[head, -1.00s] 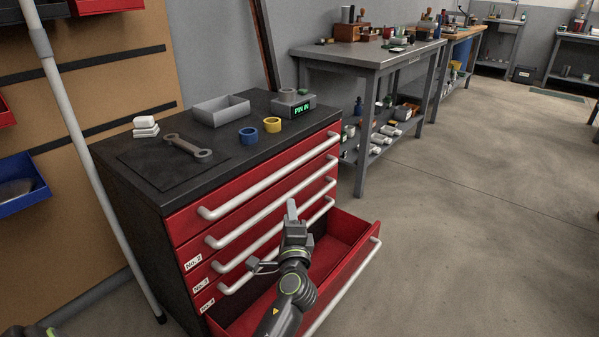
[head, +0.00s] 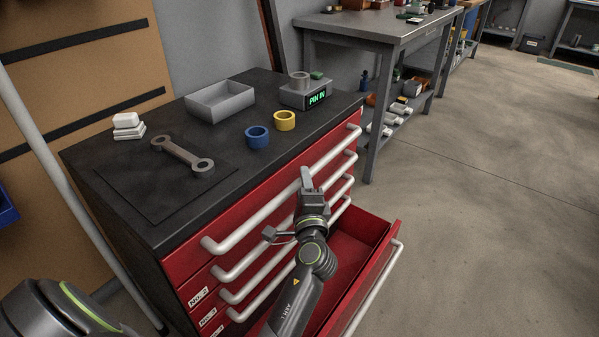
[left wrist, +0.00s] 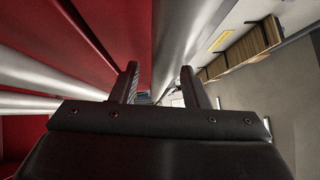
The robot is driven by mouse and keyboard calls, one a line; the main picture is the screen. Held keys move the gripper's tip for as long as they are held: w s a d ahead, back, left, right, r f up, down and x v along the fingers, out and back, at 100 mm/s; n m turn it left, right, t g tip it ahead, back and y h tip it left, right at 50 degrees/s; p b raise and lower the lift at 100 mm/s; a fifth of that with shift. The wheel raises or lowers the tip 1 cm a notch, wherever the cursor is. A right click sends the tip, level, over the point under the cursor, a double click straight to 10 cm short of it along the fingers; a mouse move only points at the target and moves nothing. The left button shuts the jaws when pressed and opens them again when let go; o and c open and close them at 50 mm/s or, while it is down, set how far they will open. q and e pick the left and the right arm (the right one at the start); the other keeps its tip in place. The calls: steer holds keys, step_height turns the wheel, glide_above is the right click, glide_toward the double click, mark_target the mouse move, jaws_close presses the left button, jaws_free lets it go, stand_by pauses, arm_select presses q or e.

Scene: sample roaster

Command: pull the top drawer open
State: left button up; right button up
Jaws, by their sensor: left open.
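The top drawer (head: 222,258) of the red cabinet is shut, its front flush with the drawers below. Its long silver handle (head: 255,214) runs along the front. My left gripper (head: 306,178) is at the right-of-middle part of this handle. In the left wrist view the gripper (left wrist: 160,85) is open, its two dark fingers apart. A silver bar (left wrist: 174,40), which looks like the handle, runs in the gap between them. I cannot tell whether either finger touches it. The fingertips partly hide the handle in the head view. My right gripper is not in view.
A lower drawer (head: 352,262) stands open beneath my left arm. Floor to the right is clear.

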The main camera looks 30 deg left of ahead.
arm_select(q)
steer(key=shift+w, duration=0.15)
steer(key=shift+r, duration=0.1)
jaws_close()
stand_by(0.3)
